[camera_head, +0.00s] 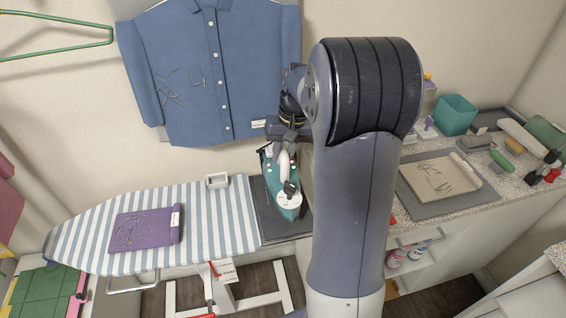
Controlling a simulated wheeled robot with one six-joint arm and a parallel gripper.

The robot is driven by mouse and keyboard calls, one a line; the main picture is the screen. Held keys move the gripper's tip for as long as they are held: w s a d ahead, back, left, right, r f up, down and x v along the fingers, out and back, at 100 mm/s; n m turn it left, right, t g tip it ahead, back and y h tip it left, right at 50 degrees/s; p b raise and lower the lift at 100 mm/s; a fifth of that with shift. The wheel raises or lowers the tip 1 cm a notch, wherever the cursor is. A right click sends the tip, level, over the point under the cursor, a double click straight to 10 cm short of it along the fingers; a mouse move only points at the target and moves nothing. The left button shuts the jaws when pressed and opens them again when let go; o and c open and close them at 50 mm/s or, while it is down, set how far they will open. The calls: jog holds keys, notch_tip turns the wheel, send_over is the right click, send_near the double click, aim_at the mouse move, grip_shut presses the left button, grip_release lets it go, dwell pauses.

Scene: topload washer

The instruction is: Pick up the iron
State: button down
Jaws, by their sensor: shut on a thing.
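The iron (288,203) is teal with a white handle and top. It is at the dark rest (271,225) on the right end of the striped ironing board (225,228). My gripper (285,150) is above it and shut on the iron near its handle. The fingers are small in this view and partly hidden by the arm. I cannot tell whether the iron touches the rest or is slightly above it.
A blue shirt (215,75) hangs behind. The counter at right holds a tray (440,179), a teal bin (455,114) and several small items. My arm blocks the middle.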

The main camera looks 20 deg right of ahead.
jog(key=shift+r, duration=0.5)
jog(key=s+a+b, duration=0.2)
jog(key=s, duration=0.7)
jog(key=s+a+b, duration=0.2)
jog(key=s, duration=0.8)
jog(key=shift+s+f, duration=0.1)
